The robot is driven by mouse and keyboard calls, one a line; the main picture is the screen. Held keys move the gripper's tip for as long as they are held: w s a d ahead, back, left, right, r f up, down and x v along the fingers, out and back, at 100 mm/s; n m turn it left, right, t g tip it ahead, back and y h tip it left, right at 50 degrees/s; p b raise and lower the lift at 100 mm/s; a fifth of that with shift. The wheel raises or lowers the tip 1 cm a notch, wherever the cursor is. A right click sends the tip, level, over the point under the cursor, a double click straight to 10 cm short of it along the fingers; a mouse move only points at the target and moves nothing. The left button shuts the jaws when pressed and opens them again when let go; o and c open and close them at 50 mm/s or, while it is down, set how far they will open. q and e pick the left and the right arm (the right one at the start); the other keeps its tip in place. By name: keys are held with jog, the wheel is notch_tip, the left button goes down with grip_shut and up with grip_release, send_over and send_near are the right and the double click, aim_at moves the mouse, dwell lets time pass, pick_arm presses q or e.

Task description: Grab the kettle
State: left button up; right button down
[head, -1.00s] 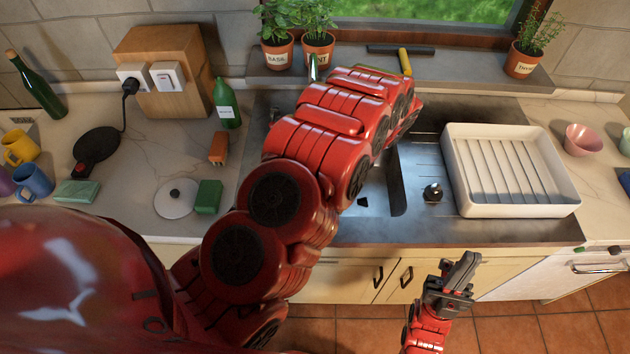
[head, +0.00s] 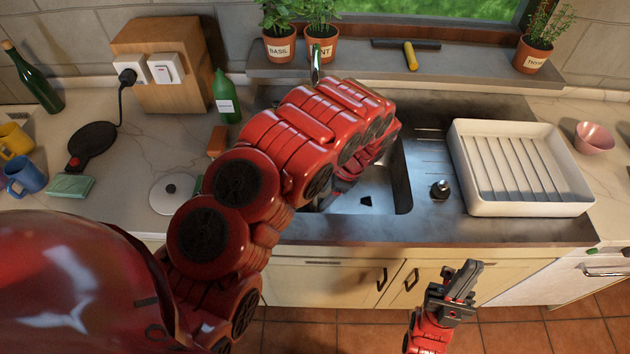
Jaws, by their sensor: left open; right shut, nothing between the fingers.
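I cannot see a kettle; my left arm covers part of the sink and counter. A flat black round base (head: 92,145) with a red spot and a cord lies on the left counter. A white lid-like disc with a black knob (head: 171,190) lies nearer the front edge. My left arm reaches over the sink (head: 385,185) and bends down into it. My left gripper (head: 328,200) is low at the sink's left side, mostly hidden behind the arm, and open. My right gripper (head: 466,274) is shut and empty, in front of the cabinet doors, below counter height.
A white dish rack (head: 580,205) stands right of the sink, a pink bowl (head: 593,138) beyond it. A green bottle (head: 226,97) and wooden socket block (head: 190,95) stand behind left. Mugs (head: 25,177) are far left. Potted herbs (head: 321,45) line the sill.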

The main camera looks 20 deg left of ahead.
aim_at(314, 207)
pick_arm(q)
jog(key=p+x, duration=0.3)
jog(key=x, duration=0.3)
jog(key=shift+a+f+p, duration=0.2)
jog(key=shift+a+p, duration=0.05)
jog(key=shift+p, duration=0.15)
jog(key=shift+a+f, duration=0.25)
jog(key=shift+f, duration=0.35)
grip_shut()
jog(key=shift+w, duration=0.1)
dwell(0.7)
